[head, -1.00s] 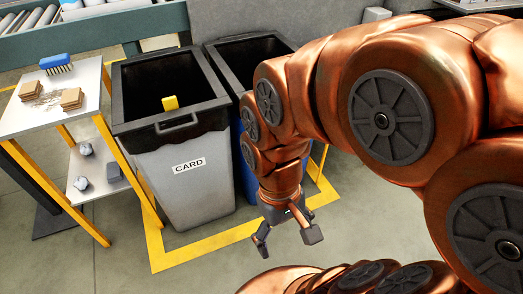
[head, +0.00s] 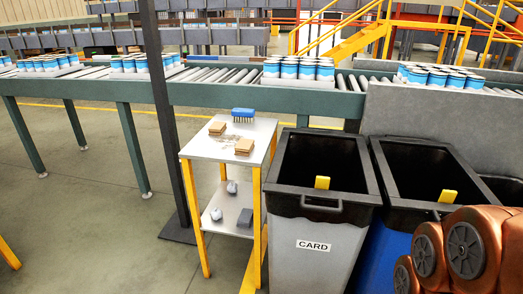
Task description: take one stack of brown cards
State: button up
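Two small stacks of brown cards lie on the top of a small side table (head: 205,149) with yellow legs. One stack (head: 218,128) is near the back left of the top, the other stack (head: 244,146) near its right front. Crumbs or scraps lie between them. Part of my copper arm shows at the lower right corner in the head view. My gripper is out of the picture.
A blue brush (head: 243,115) lies at the table's back edge. Grey lumps (head: 216,214) and a dark block (head: 245,218) are on the lower shelf. A grey bin marked CARD (head: 318,246) and a blue bin (head: 387,255) stand right of the table. A dark post (head: 165,110) and roller conveyor (head: 215,92) are behind. Floor at left is open.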

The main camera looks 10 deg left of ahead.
aim_at(217, 129)
jog(key=u, duration=0.4)
jog(key=i, duration=0.45)
jog(key=u, duration=1.2)
jog(key=i, duration=1.6)
jog(key=z, duration=0.4)
